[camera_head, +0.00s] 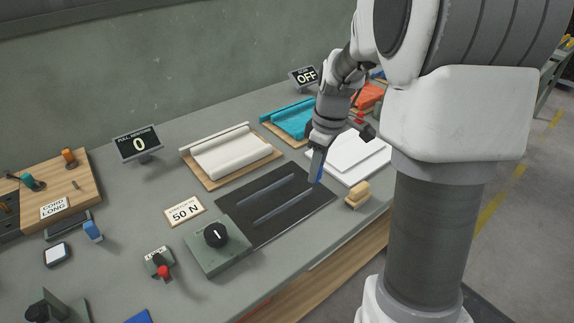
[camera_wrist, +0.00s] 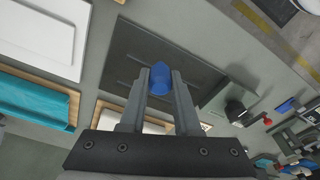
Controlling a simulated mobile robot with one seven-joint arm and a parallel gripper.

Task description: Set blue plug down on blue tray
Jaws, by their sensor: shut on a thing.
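My gripper (camera_head: 317,158) is shut on the blue plug (camera_head: 318,170), above the right part of a black slotted panel. In the wrist view the two fingers of my gripper (camera_wrist: 161,78) clasp the plug (camera_wrist: 161,77) from both sides. A flat blue piece, which looks like the blue tray (camera_head: 141,317), is cut off by the bottom edge of the head view, well to the left of my gripper. It also shows small at the right of the wrist view (camera_wrist: 286,105).
The black panel (camera_head: 240,212) lies on the grey bench. Between it and the blue piece stand a knob box (camera_head: 216,236) and a red-tipped lever (camera_head: 163,271). A white stepped block (camera_head: 350,157) and yellow block (camera_head: 357,193) are nearby. Another blue block (camera_head: 92,230) sits at left.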

